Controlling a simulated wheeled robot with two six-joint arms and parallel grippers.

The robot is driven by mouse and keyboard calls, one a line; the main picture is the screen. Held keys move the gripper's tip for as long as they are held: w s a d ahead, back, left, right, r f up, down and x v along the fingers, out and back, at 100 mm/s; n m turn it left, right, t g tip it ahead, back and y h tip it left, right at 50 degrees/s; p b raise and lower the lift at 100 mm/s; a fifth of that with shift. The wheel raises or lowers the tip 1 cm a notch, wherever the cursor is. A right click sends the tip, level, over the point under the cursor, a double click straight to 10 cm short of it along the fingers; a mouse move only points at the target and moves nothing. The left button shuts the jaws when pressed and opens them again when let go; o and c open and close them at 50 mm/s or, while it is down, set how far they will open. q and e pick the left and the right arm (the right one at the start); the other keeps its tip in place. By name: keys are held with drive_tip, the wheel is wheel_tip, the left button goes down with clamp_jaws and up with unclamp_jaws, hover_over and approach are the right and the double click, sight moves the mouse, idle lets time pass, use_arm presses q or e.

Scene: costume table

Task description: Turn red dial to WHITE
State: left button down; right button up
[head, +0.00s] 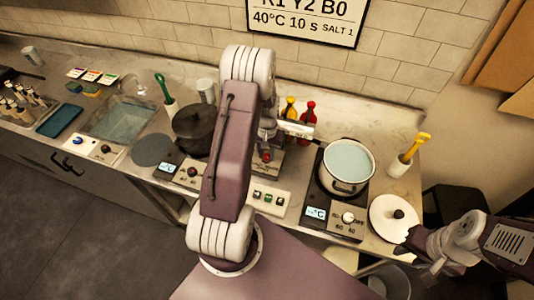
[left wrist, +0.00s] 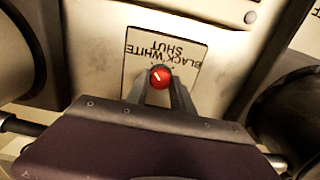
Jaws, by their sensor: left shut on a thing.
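The red dial (left wrist: 161,76) sits on a pale label plate (left wrist: 190,50) reading BLACK, WHITE and SHUT, upside down in the left wrist view. A short white mark shows on its face; I cannot tell which word it points to. My left gripper (left wrist: 160,88) is shut on the dial, one finger on each side. In the head view the red dial (head: 266,156) shows just right of my left arm, which hides much of that spot.
A pot of pale liquid (head: 347,165) stands on a hotplate right of the dial. Red (head: 308,112) and yellow (head: 290,108) bottles stand behind. A dark pot (head: 195,128) is left of my arm.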

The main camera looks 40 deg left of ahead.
sight(267, 157)
idle(0.4)
use_arm(q)
drive_tip(key=c, duration=1.1)
unclamp_jaws()
drive_tip(key=shift+s, duration=0.1)
drive_tip(key=shift+r, duration=0.15)
wheel_tip(267, 157, up, 9)
drive_tip(key=b, duration=0.1)
drive_tip(key=shift+b, duration=0.3)
